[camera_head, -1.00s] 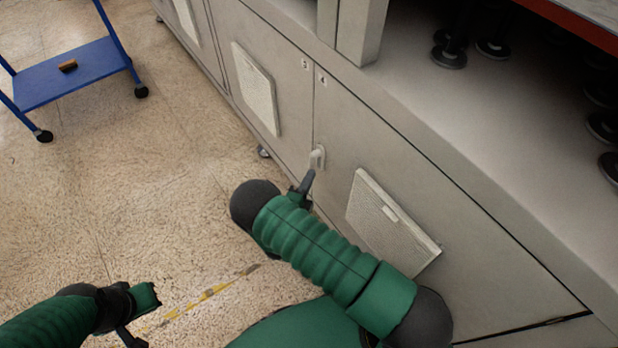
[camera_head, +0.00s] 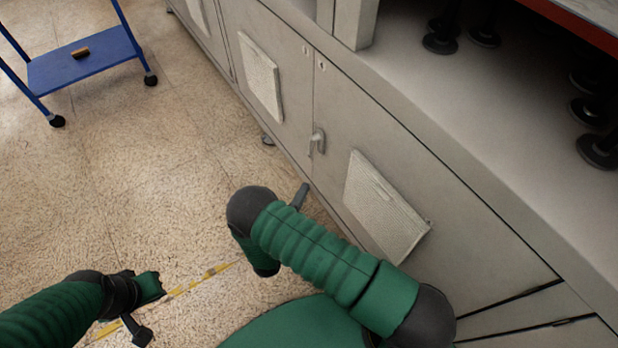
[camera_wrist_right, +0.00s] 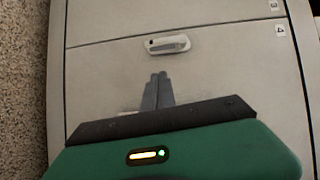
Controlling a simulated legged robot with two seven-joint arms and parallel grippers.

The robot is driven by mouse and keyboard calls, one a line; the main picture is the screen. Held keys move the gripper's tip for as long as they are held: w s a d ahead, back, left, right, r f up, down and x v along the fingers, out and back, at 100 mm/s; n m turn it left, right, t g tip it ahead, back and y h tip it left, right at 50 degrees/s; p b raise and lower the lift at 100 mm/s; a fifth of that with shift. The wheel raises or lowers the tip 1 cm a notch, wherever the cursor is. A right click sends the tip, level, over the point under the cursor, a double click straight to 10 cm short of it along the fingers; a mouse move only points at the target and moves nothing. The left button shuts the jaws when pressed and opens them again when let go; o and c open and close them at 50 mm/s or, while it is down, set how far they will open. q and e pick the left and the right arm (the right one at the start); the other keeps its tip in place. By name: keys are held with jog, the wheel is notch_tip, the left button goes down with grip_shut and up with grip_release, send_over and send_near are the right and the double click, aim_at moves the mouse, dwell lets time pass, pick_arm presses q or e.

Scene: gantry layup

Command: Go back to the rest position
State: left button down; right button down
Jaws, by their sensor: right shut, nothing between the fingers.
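My right gripper (camera_head: 301,194) shows as a dark fingertip past the green forearm, in front of the grey cabinet and below its door handle (camera_head: 317,142). In the right wrist view its two grey fingers (camera_wrist_right: 158,88) are together and empty. The handle (camera_wrist_right: 167,43) is beyond the fingertips there, with a gap between. My left gripper (camera_head: 139,333) is at the lower left, over the floor. It is small and dark, and its fingers cannot be made out well enough to tell their state.
The grey cabinet (camera_head: 290,140) runs along the right, with vent panels (camera_head: 385,205) standing out from its doors. Black feet (camera_head: 440,42) stand on its ledge. A blue cart (camera_head: 85,65) carrying a small brown block (camera_head: 80,52) is at the upper left. The floor (camera_head: 150,180) between is clear.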

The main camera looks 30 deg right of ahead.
jog(key=w+a+r+n+g+y, duration=0.2)
jog(key=w+a+r+n+y, duration=0.6)
jog(key=n+y, duration=0.4)
jog(key=s+d+r+n+g+y, duration=0.1)
jog(key=s+r+n+g, duration=0.15)
jog(key=s+n, duration=0.4)
jog(key=s+d+r+n+g, duration=0.2)
jog(key=s+r+n, duration=0.2)
jog(key=s, duration=0.5)
jog(key=s+d+r+n+g+y, duration=0.1)
jog(key=s+r+n+g, duration=0.15)
jog(key=s+n, duration=0.4)
notch_tip(320, 180, up, 25)
jog(key=s+m+p, duration=0.1)
jog(key=p, duration=2.5)
jog(key=shift+a+r+m+t, duration=0.15)
jog(key=shift+m+t, duration=0.15)
